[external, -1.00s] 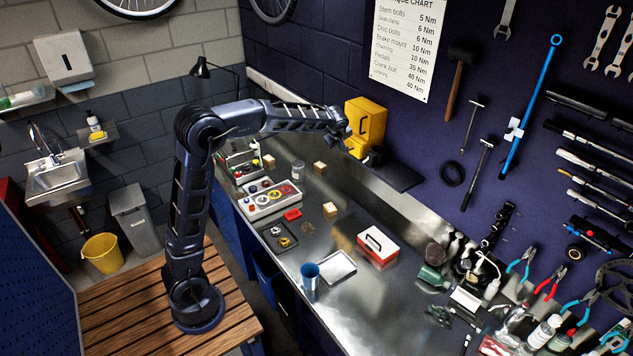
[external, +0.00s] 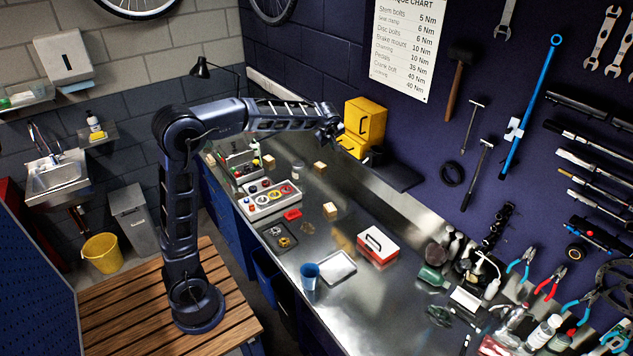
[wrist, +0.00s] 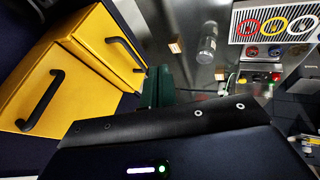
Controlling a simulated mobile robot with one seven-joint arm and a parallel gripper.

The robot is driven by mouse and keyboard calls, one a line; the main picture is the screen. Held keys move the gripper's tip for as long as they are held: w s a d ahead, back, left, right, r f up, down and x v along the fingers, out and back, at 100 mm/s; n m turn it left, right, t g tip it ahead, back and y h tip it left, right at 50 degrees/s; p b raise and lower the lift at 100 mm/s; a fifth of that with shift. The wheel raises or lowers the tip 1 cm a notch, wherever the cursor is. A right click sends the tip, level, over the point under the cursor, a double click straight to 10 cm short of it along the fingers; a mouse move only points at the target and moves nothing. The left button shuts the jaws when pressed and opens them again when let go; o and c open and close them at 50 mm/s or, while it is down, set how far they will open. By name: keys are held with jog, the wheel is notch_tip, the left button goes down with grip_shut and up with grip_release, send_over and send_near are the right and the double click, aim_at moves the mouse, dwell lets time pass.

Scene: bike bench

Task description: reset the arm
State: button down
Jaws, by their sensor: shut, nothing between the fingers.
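My gripper (external: 331,131) is at the end of my raised, outstretched arm, in the air above the far part of the metal bench (external: 300,263). It is shut and holds nothing. In the external view it appears just left of the yellow cabinet (external: 365,122) and small; its fingers are hard to make out. The wrist view shows the yellow cabinet (wrist: 85,70) with black handles at the left and dark parts of my own wrist across the bottom.
On the bench are a tray of coloured rings (external: 272,200), wooden blocks (external: 330,210), a clear jar (external: 298,170), a blue cup (external: 310,276), a flat tray (external: 337,267) and a red-and-white box (external: 377,246). Bottles and tools crowd the right end.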

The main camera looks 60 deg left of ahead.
jog(key=v, duration=0.7)
jog(key=s+d+f+m+h, duration=0.15)
jog(key=s+m, duration=0.25)
jog(key=s, duration=0.7)
jog(key=s+d+m+h, duration=0.15)
jog(key=s+m, duration=0.25)
jog(key=s, duration=0.8)
jog(key=s+d+f+m, duration=0.2)
jog(key=s+f+m, duration=0.2)
jog(key=s, duration=0.6)
jog(key=s+d+f+m+h, duration=0.1)
jog(key=s+d+f+m, duration=0.2)
jog(key=s, duration=0.7)
notch_tip(320, 180, down, 4)
jog(key=shift+r+m, duration=0.15)
jog(key=shift+m, duration=0.95)
